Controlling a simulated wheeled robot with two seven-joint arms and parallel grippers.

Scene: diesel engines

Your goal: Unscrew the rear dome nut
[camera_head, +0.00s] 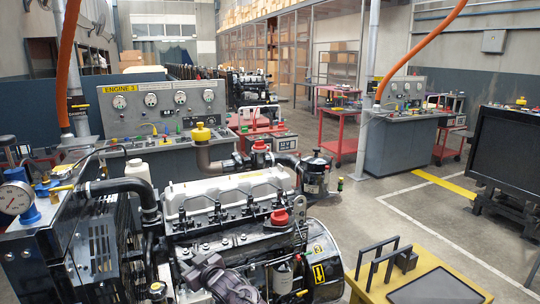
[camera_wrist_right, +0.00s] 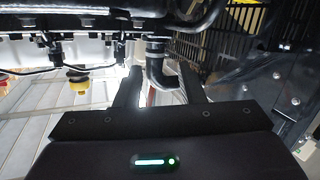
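The diesel engine stands in the foreground of the head view, with a long pale rocker cover (camera_head: 225,192) on top. The dome nuts on the cover are too small to tell apart, so I cannot pick out the rear one. A dark purple-grey shape low in front of the engine looks like my right gripper (camera_head: 199,268); its fingers are hard to make out there. In the right wrist view my right gripper (camera_wrist_right: 160,82) has its two dark fingers apart, with nothing held between them. A black hose elbow (camera_wrist_right: 158,72) shows behind the gap. My left gripper is not in view.
A radiator grille (camera_head: 102,250) and a pressure gauge (camera_head: 15,198) are at the left. A yellow stand (camera_head: 420,252) with black brackets is at lower right. A yellow cap (camera_head: 201,132) rises behind the engine, before a control console (camera_head: 165,100). Open floor (camera_head: 420,205) lies to the right.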

